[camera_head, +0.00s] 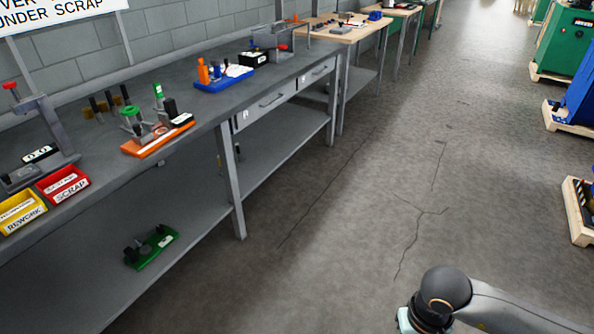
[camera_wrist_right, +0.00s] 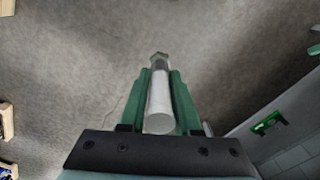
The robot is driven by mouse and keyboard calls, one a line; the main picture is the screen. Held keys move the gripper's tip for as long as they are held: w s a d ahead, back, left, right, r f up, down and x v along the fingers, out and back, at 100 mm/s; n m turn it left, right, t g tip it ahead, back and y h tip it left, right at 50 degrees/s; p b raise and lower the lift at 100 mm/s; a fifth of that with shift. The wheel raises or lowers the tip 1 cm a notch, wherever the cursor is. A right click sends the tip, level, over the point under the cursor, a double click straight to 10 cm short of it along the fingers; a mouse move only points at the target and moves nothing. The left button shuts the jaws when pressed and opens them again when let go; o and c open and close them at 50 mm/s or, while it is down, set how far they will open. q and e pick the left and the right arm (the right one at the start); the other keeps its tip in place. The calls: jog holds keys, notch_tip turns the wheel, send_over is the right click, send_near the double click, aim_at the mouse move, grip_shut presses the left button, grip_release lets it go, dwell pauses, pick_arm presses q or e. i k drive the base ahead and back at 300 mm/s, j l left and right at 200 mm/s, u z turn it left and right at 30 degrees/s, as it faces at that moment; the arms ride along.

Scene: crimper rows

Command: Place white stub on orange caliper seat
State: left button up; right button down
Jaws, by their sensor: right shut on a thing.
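The white stub (camera_wrist_right: 159,108) is a pale cylinder with a grey, nut-like end, seen in the right wrist view. My right gripper (camera_wrist_right: 160,78) is shut on it, with one green finger along each side. In the head view my right arm (camera_head: 445,290) comes in at the lower right, over the floor and well away from the bench; its fingers and the stub are out of that picture. An orange-based fixture (camera_head: 140,149), which looks like the orange caliper seat, lies on the grey bench with a green-topped part and a black block on it. My left gripper is not in view.
The grey bench (camera_head: 85,148) runs along the left wall. Red (camera_head: 68,197) and yellow (camera_head: 40,220) bins stand at its near end, and a blue tray (camera_head: 210,86) lies farther along. A green fixture (camera_head: 135,262) is on the lower shelf. The aisle floor (camera_head: 340,230) is clear.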

aim_at(161, 131)
jog(key=i+l+u, duration=0.1)
jog(key=i+u, duration=0.3)
jog(key=i+l+u, duration=0.6)
jog(key=u, duration=0.15)
jog(key=i+l+u, duration=0.25)
jog(key=u, duration=0.15)
jog(key=i+l+u, duration=0.2)
jog(key=l+u, duration=0.2)
jog(key=i+l+u, duration=0.1)
jog(key=l+u, duration=0.65)
jog(key=l, duration=0.2)
jog(key=l+u, duration=0.35)
jog(key=l, duration=0.4)
